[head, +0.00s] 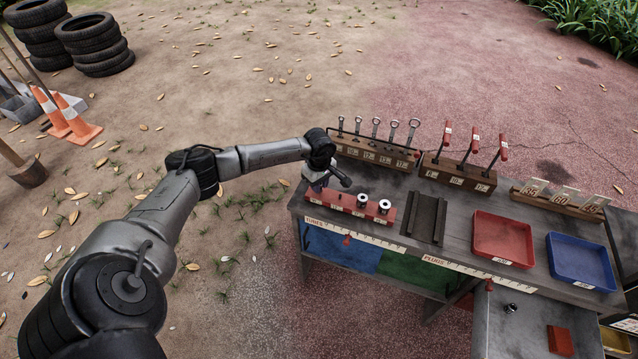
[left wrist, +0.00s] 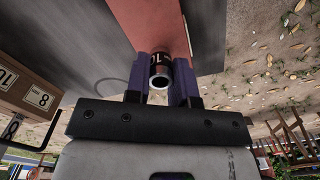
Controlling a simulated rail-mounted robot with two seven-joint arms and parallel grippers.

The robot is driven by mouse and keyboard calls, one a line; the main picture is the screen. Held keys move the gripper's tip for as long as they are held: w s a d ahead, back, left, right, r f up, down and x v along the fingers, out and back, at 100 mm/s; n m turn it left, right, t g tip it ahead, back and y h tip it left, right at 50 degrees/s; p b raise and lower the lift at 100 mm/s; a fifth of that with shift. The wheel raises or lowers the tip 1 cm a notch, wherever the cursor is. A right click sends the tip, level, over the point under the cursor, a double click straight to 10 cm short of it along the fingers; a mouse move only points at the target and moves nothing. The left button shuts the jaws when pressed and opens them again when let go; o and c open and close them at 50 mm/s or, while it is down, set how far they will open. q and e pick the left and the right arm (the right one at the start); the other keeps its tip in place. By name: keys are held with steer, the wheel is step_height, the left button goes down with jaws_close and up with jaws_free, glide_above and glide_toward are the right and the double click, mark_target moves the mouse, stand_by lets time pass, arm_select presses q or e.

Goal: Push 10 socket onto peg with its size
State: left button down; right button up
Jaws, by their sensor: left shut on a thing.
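My left gripper (head: 322,186) is at the left end of the red peg rail (head: 342,204) on the cart. In the left wrist view the gripper (left wrist: 161,85) is shut on a socket (left wrist: 160,81), with one purple finger on each side. The socket is a metal ring with a dark band whose upside-down mark looks like 10. The red rail also shows in the left wrist view (left wrist: 151,22), right beyond the socket. I cannot tell whether the socket is on a peg. Two other sockets (head: 362,200) (head: 384,206) stand upright further right on the rail. The right gripper is out of view.
A wrench rack (head: 375,152) and a rack with red-handled tools (head: 458,176) stand behind the rail. A dark grooved tray (head: 427,219), a red tray (head: 503,238) and a blue tray (head: 581,263) lie to the right. A drawer (head: 530,325) stands open at the front.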

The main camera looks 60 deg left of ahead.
arm_select(q)
steer(key=shift+f, duration=0.25)
steer(key=c, duration=0.9)
jaws_free()
step_height(320, 180, up, 14)
steer(key=p, duration=0.3)
